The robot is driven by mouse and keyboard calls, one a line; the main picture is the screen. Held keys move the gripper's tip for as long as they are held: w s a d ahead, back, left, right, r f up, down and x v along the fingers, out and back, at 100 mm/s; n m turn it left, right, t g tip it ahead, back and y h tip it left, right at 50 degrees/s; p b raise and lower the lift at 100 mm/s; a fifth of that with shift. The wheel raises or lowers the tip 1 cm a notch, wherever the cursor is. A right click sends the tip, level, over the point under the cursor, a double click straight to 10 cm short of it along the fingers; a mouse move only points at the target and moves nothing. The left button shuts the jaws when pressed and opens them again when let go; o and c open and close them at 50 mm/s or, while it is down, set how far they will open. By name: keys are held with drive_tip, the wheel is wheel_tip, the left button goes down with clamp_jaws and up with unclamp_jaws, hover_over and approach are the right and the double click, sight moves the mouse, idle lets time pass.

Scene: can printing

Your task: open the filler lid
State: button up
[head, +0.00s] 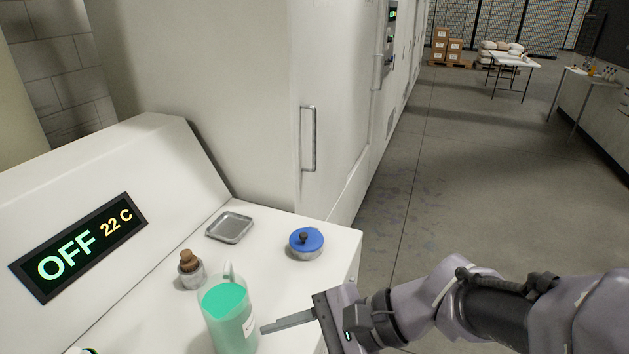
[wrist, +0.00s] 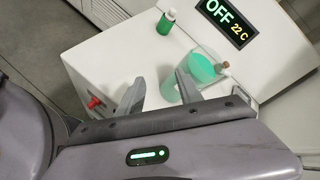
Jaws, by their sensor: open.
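The filler lid looks to be the round blue lid (head: 306,240) with a dark knob, sitting closed on a short metal collar on the white counter in the head view. I cannot confirm from the pictures that this is the filler. It does not show in the wrist view. My gripper (head: 268,328) is open and empty, low in the head view, nearer the camera than the lid and apart from it. One finger shows clearly there. Both fingers (wrist: 160,88) show spread in the wrist view, with the clear jug of green liquid (wrist: 197,68) beyond them.
The jug (head: 229,318) stands just left of my finger. A corked jar (head: 191,272) and a shallow metal tray (head: 229,228) are further back. A display (head: 80,246) reads OFF 22 C. The wrist view shows a green bottle (wrist: 166,22) and a red knob (wrist: 95,102). Open floor lies right.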

drive_tip(key=w+a+m+t+y, duration=0.2)
drive_tip(key=w+m+y, duration=0.15)
drive_tip(key=w, duration=0.35)
drive_tip(key=m+t+h, duration=0.5)
drive_tip(key=m+t, duration=0.7)
drive_tip(key=m, duration=0.4)
approach(301, 233)
drive_tip(key=shift+n, duration=0.25)
drive_tip(key=b+x, duration=0.2)
drive_tip(key=x, duration=0.9)
drive_tip(key=shift+w+f, duration=0.2)
drive_tip(key=shift+w, duration=0.15)
drive_tip(key=shift+w+a+r, duration=0.1)
drive_tip(key=shift+w+a, duration=0.2)
clamp_jaws()
